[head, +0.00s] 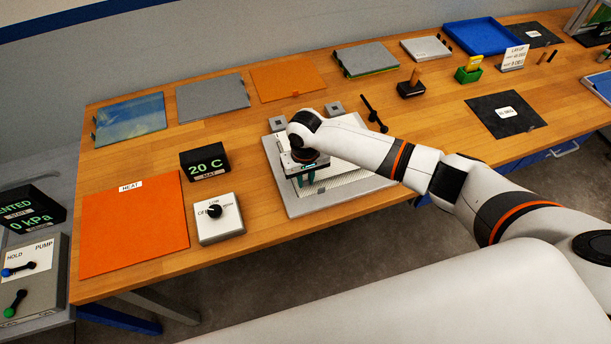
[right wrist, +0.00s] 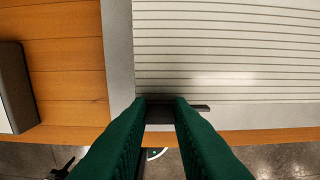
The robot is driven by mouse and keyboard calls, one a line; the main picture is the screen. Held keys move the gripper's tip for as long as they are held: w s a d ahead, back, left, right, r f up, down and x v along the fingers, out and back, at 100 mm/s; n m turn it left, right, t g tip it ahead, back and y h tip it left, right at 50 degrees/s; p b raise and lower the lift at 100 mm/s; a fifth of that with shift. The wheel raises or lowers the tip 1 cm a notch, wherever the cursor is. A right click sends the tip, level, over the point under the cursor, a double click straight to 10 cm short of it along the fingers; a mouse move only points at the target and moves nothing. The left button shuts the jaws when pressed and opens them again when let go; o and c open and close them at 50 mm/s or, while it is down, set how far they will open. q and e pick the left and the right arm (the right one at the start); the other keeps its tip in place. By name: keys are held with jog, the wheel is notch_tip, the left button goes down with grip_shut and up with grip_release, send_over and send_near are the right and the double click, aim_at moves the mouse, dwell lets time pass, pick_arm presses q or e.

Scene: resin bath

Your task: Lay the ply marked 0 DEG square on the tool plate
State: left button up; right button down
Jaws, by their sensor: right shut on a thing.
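The grey tool plate (head: 292,203) lies at the front middle of the bench, with a pale ribbed area (head: 352,184) on it. In the right wrist view the plate's grey border (right wrist: 119,50) frames the ribbed area (right wrist: 230,55). My right gripper (head: 308,178) points down over the plate's left part. Its green fingers (right wrist: 160,103) are shut on a small dark tab (right wrist: 198,108) at the near edge of the ribbed area; what the tab belongs to is unclear. A black ply (head: 490,105) with a white label lies right of the plate; its label is too small to read surely.
Another black labelled sheet (head: 531,41) lies at the back right, near a blue tray (head: 482,36) and a lay-up card (head: 515,58). An orange mat (head: 135,240), a temperature display (head: 205,162) and a knob box (head: 222,230) stand left of the plate. Bench between plate and ply is mostly clear.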

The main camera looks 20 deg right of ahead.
aim_at(305, 185)
jog(key=shift+f+b, duration=0.85)
jog(key=shift+f, duration=1.25)
jog(key=c, duration=1.2)
grip_release()
jog(key=shift+c, duration=0.2)
